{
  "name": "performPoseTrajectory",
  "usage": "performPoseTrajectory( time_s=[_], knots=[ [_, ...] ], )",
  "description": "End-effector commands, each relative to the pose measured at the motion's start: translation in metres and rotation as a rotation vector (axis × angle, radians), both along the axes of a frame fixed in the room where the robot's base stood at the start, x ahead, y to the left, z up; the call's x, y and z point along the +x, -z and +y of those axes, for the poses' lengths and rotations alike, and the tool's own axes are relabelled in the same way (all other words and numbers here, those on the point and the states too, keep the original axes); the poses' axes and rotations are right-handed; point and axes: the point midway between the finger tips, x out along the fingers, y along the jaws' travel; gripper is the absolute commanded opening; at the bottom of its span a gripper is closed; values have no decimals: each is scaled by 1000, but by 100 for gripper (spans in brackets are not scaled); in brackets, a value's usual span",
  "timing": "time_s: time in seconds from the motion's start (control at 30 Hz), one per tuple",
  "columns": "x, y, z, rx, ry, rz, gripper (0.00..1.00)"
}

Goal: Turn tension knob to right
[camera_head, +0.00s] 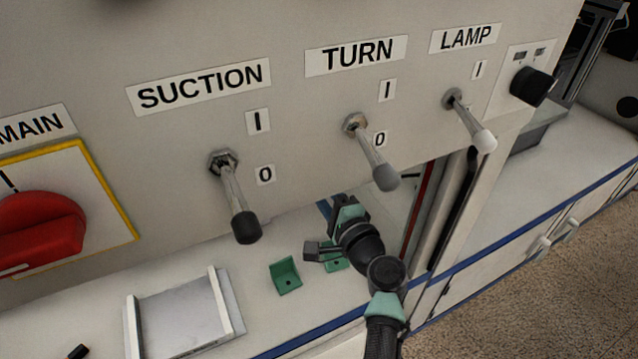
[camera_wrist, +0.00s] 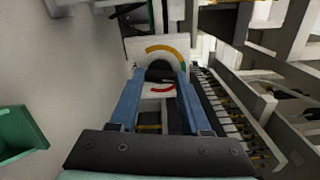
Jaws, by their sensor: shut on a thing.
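In the wrist view, a dark knob (camera_wrist: 160,70) sits in front of a pale dial plate (camera_wrist: 140,47) marked with yellow, green and red arcs. My gripper (camera_wrist: 160,80) has its two blue fingers on either side of this knob and is shut on it. The fingers and palm cover part of the dial, and no pointer on the knob can be made out. In the head view, my gripper (camera_head: 327,209) reaches in below the switch panel; the knob is hidden there.
The panel (camera_head: 310,120) with SUCTION (camera_head: 232,195), TURN (camera_head: 370,150) and LAMP (camera_head: 470,120) switches hangs above. A red MAIN knob (camera_head: 40,232) is at left, another black knob (camera_head: 532,86) at right. Green brackets (camera_head: 285,276) and a tray (camera_head: 183,315) lie on the bench.

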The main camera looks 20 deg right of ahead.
Motion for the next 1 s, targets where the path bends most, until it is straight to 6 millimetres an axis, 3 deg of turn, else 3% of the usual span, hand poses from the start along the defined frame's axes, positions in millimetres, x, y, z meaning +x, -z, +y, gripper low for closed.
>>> performPoseTrajectory(
  time_s=[0.2,0.23,0.4,0.77,1.0],
  knots=[
    [-1,2,0,1,0,2,0],
    [-1,2,0,0,0,2,51],
    [0,1,0,0,0,2,78],
    [-5,0,-1,-1,1,1,78],
    [-45,0,-9,0,2,4,78]
  ],
)
